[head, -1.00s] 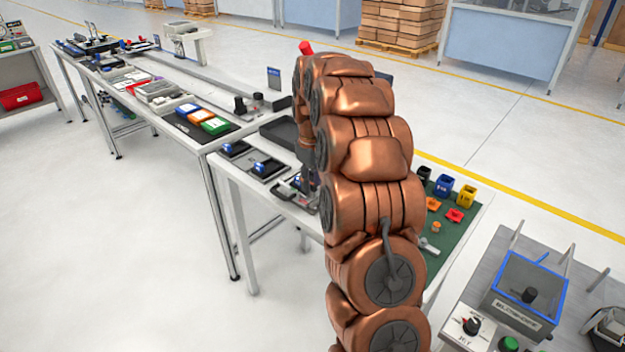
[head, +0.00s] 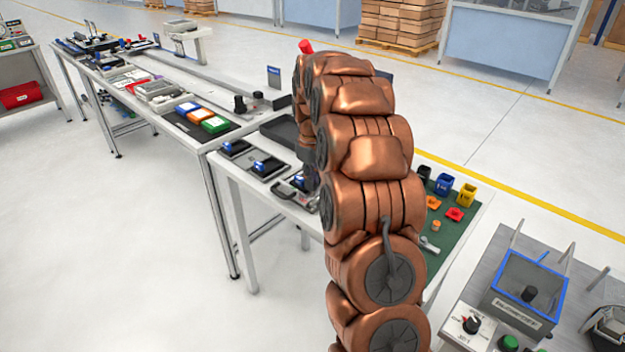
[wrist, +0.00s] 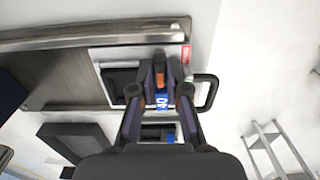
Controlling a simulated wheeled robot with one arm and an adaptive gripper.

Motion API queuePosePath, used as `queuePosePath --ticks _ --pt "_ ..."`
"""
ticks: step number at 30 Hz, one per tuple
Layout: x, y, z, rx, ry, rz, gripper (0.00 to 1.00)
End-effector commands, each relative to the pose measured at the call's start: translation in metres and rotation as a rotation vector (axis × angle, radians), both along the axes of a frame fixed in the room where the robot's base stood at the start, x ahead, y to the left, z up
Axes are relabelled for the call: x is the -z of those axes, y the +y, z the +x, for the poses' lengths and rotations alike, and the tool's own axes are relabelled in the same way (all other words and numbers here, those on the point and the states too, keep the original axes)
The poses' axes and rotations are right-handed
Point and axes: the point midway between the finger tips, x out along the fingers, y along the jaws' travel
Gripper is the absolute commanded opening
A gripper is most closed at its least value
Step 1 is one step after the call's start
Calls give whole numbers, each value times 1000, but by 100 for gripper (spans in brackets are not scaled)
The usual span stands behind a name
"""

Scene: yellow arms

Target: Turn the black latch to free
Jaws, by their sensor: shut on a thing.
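In the wrist view my gripper (wrist: 160,75) points at a grey fixture plate with a black frame (wrist: 121,80). Its two dark fingers are closed around a narrow dark piece, which appears to be the black latch (wrist: 159,63). Orange shows at the fingers' inner sides. The latch's exact angle is hard to read, because the fingers cover much of it. A blue label with white marks (wrist: 161,101) shows between the finger links. In the head view my copper arm hides most of the gripper and the latch at the bench edge.
A black loop handle (wrist: 207,92) sticks out right of the fingers, near a red label (wrist: 186,54). Black-and-blue fixtures (head: 268,167) stand along the bench in the head view. A green mat (head: 455,222) with coloured cups lies right of my arm. The floor at left is clear.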

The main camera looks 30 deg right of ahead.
Motion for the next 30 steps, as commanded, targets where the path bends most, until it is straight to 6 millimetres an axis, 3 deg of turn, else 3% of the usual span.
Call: queuePosePath --ticks 11,30 --pt "2 1 1 -171 -1 -2 0" --pt "0 1 0 -768 0 1 0"
